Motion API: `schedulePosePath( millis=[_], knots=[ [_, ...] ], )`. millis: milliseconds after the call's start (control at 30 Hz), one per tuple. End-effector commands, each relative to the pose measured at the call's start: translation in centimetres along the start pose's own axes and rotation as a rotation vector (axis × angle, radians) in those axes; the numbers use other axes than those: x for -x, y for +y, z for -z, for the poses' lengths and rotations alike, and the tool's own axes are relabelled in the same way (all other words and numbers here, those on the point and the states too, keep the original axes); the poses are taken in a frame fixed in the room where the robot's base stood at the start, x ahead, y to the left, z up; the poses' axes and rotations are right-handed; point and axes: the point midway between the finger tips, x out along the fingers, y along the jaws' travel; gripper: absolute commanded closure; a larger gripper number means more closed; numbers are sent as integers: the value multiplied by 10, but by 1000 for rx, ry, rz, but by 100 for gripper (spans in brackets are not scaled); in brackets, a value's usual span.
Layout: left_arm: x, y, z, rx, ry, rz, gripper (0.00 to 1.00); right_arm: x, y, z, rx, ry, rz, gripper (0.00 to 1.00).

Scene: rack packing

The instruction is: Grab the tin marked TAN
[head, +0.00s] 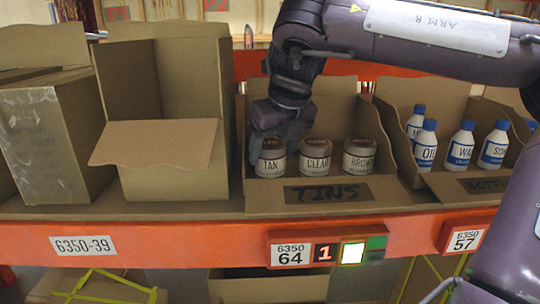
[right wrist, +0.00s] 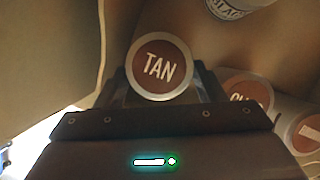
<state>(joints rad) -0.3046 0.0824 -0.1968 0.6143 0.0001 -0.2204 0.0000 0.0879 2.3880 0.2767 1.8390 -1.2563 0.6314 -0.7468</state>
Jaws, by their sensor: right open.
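The tin marked TAN (head: 270,163) stands upright at the left of the front row in the cardboard bin labelled TINS (head: 328,194). Its round brown lid with TAN on it shows in the right wrist view (right wrist: 161,67). My right gripper (head: 277,135) reaches down into the bin at this tin. It is open, with its fingers around the tin's sides in the right wrist view (right wrist: 163,84); contact cannot be told. My left gripper is not in view.
The bin's left wall is close beside the gripper. A bin of white bottles (head: 462,146) with blue caps stands to the right, and open cardboard boxes (head: 165,150) to the left. Another tin (right wrist: 232,7) lies farther back. The orange shelf edge (head: 190,245) runs along the front.

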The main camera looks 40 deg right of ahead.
Motion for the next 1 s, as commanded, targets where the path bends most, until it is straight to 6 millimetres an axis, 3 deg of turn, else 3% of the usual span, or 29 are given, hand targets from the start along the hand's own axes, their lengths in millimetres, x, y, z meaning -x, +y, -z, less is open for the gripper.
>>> schedulePosePath(
  millis=[200,467,733,1000],
  knots=[
    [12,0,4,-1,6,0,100,-28,0,1,1,3,-1,37],
    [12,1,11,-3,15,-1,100,-33,0,1,0,0,0,37],
    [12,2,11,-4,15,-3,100,-32,0,1,0,-1,0,68],
    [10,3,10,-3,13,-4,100,-32,0,1,0,-2,0,68]
  ],
)
